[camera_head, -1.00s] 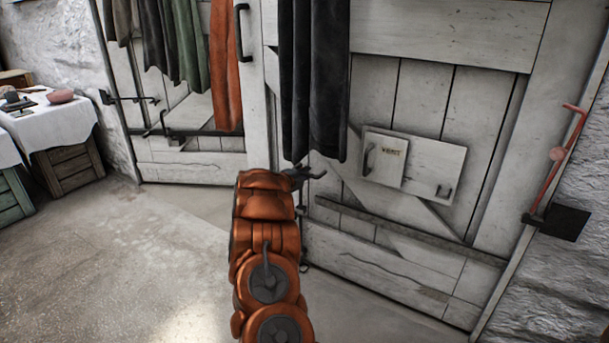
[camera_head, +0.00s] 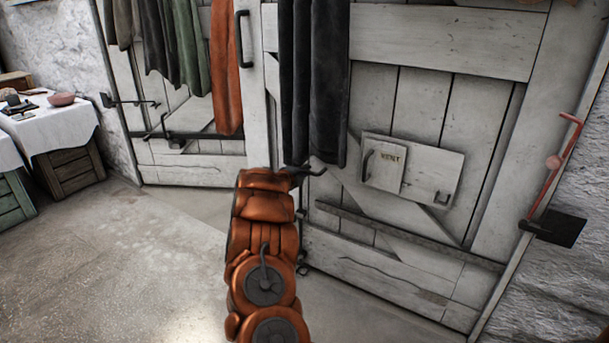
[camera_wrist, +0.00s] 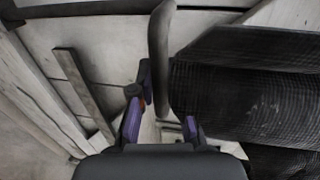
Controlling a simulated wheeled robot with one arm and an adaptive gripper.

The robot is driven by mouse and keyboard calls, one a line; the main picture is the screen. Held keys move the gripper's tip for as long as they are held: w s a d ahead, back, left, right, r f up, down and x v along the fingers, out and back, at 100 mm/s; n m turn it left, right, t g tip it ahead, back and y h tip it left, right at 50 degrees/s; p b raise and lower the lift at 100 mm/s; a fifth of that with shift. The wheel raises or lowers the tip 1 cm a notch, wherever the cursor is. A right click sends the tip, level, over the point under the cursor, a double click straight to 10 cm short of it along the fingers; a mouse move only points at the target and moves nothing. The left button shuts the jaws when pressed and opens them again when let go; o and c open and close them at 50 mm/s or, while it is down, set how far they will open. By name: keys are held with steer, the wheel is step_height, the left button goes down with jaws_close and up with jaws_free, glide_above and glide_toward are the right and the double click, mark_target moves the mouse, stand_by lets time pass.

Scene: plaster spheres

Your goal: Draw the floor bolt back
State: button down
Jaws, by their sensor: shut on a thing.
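My gripper (camera_head: 304,172) is at the left edge of the large grey plank door (camera_head: 420,120), low beside the hanging dark coats. In the wrist view its purple-sided fingers (camera_wrist: 162,122) are close around a dark upright bar, which looks like part of the floor bolt (camera_wrist: 159,60). The exact contact is hard to see. In the head view a short dark handle end (camera_head: 319,171) sticks out just right of my gripper. A small dark fitting (camera_head: 303,268) shows lower on the door's edge. My orange arm hides much of the bolt's lower run and the floor there.
Dark coats (camera_head: 314,80) hang close above my gripper. A wicket panel (camera_head: 413,168) with small handles is on the door. A red lever (camera_head: 553,165) and black plate (camera_head: 556,229) are at the right. Cloth-covered tables (camera_head: 62,125) stand left. The floor (camera_head: 120,255) left of my arm is clear.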

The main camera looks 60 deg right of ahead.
steer(key=shift+r+p, duration=0.35)
steer(key=shift+r, duration=0.8)
steer(key=c, duration=1.1)
jaws_free()
steer(key=shift+c, duration=0.2)
step_height(320, 180, down, 6)
steer(key=b, duration=0.4)
steer(key=r+p+v, duration=0.1)
steer(key=p+v, duration=0.1)
steer(key=v, duration=0.6)
steer(key=w+a+r+n+t+y+p, duration=0.5)
steer(key=w+a+r+n+t+p, duration=0.2)
steer(key=w+a+r, duration=0.5)
steer(key=shift+w+a+r+n+t, duration=0.3)
steer(key=shift+w+a+n+t, duration=0.35)
steer(key=shift+w+a, duration=1.35)
